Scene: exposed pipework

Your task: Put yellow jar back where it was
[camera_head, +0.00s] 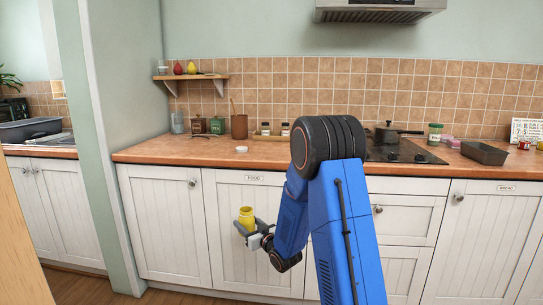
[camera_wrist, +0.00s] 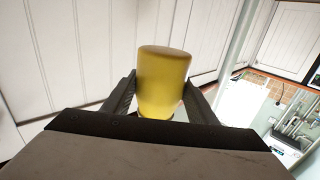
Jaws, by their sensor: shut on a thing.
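The yellow jar (camera_head: 246,217) is in my gripper (camera_head: 248,228), in front of the white cabinet door labelled FOOD and below the counter's front edge. In the wrist view the yellow jar (camera_wrist: 163,80) stands between the two dark fingers of my gripper (camera_wrist: 160,100), which are shut on it from both sides. The jar looks close to upright in the head view. Its lower part is partly hidden by the fingers.
The wooden counter (camera_head: 150,152) has free room at its left front, near a small white disc (camera_head: 241,149). Jars and a brown utensil pot (camera_head: 239,126) stand along the back. A small shelf (camera_head: 195,76) hangs above. A dark tray (camera_head: 484,153) sits right of the hob (camera_head: 405,152).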

